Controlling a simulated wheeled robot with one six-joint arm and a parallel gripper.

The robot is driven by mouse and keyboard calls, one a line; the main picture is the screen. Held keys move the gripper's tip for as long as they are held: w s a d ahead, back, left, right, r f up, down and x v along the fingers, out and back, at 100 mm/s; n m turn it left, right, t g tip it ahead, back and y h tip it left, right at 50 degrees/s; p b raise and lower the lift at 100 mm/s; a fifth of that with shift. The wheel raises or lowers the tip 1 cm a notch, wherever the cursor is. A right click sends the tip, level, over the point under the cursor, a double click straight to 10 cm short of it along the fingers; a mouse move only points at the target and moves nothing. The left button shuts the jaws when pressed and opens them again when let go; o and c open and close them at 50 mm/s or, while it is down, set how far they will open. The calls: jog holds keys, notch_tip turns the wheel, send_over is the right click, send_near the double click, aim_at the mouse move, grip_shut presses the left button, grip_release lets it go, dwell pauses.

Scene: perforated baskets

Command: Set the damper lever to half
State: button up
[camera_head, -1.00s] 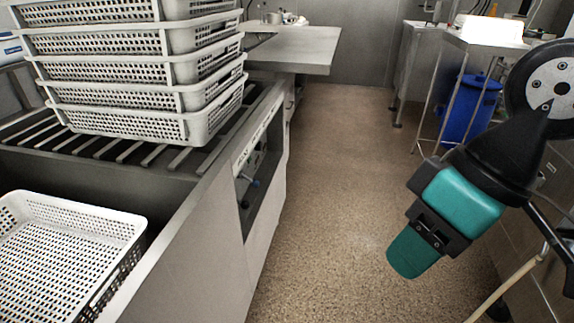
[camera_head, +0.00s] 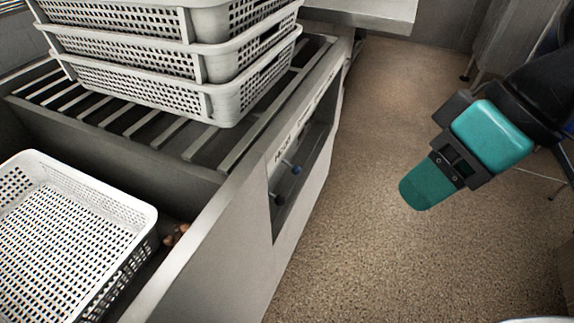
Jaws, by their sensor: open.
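Two small levers with blue knobs show in a dark recess in the side panel of the grey bench. The nearer lever (camera_head: 280,199) sits lower in the recess and the farther lever (camera_head: 294,168) sits a little higher. Dark lettering runs along the panel edge above them, too small to read surely, so I cannot tell which one is the damper lever. My gripper (camera_head: 416,194), with teal fingers, is open and empty in the air to the right of the recess, well apart from the levers. It is seen from the side, so the gap between the fingers is hidden.
White perforated baskets (camera_head: 215,97) stand stacked on the slatted rack (camera_head: 172,131). Another white basket (camera_head: 140,215) lies at the lower left, with small brown pieces (camera_head: 176,235) beside it. The speckled floor (camera_head: 380,262) right of the bench is clear.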

jog(key=w+a+f+n+y+b, duration=0.35)
jog(key=w+f+b, duration=0.35)
jog(key=f+b, duration=0.45)
jog(key=n+t+y+b, duration=0.3)
jog(key=t+y+b, duration=0.5)
jog(key=b, duration=0.9)
send_near(300, 170)
jog(key=b+x, duration=0.1)
jog(key=x, duration=0.9)
jog(key=shift+w+a, duration=0.15)
jog(key=shift+a, duration=0.25)
jog(key=shift+w+a, duration=0.2)
jog(key=shift+a, duration=0.3)
